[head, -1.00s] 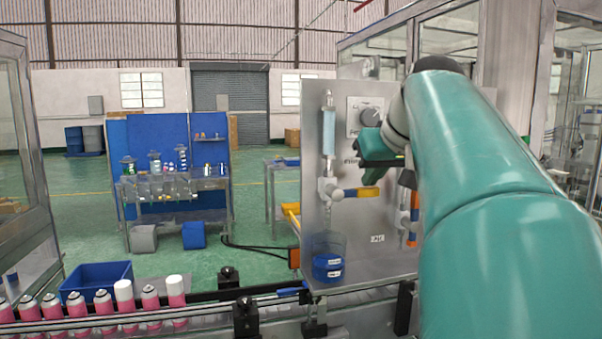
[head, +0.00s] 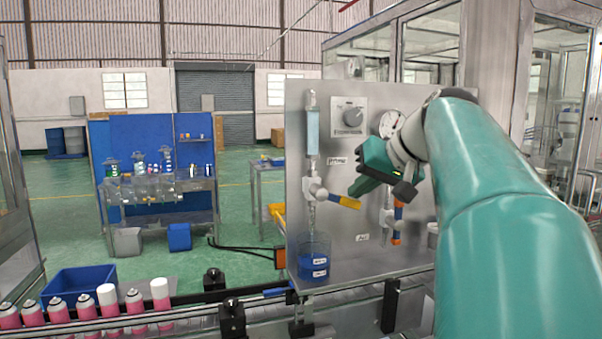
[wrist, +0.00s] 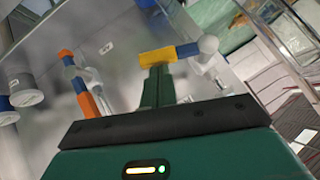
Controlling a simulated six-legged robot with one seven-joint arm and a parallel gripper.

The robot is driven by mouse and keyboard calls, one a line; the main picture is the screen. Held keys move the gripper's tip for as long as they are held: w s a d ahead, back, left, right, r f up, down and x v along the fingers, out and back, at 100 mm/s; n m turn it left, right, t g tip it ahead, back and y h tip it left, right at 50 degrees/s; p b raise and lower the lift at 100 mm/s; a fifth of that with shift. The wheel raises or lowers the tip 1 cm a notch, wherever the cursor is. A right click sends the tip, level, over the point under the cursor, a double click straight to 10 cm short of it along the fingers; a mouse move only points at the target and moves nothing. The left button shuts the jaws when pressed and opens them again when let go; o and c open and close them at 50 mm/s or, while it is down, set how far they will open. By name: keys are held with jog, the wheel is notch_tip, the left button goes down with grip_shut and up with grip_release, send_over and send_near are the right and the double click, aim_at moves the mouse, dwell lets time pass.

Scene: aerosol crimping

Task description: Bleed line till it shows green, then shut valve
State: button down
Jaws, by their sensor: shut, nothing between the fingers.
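The steel panel (head: 300,150) carries a clear vertical tube (head: 312,130) with pale blue content. Below it is a white valve with a yellow-tipped lever (head: 345,201) that points right and slopes slightly down. Under that valve stands a clear beaker with blue liquid (head: 313,265). My green gripper (head: 357,190) is shut and empty, just above the lever's outer end. In the wrist view, my fingertips (wrist: 157,70) are at the yellow lever (wrist: 158,57); I cannot tell whether they touch. A round gauge (head: 391,125) is partly hidden by my arm and its reading is illegible.
A second valve with an orange and blue lever (head: 398,215) hangs to the right. A dial (head: 353,115) sits above. Pink cans (head: 83,310) line the conveyor at front left beside a blue bin (head: 85,285). A blue workbench (head: 155,190) stands behind.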

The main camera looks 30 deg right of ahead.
aim_at(358, 209)
jog(key=f+m+y, duration=0.1)
jog(key=f+m+t+y, duration=0.1)
jog(key=y, duration=0.1)
jog(key=f+m+t+y, duration=0.1)
jog(key=f, duration=0.1)
jog(key=shift+a+f, duration=0.1)
jog(key=shift+a, duration=0.15)
jog(key=shift+w+a+f+m+t+y, duration=0.25)
jog(key=shift+a+f+m+t+y, duration=0.5)
jog(key=shift+f+y, duration=0.25)
jog(key=shift+d, duration=0.1)
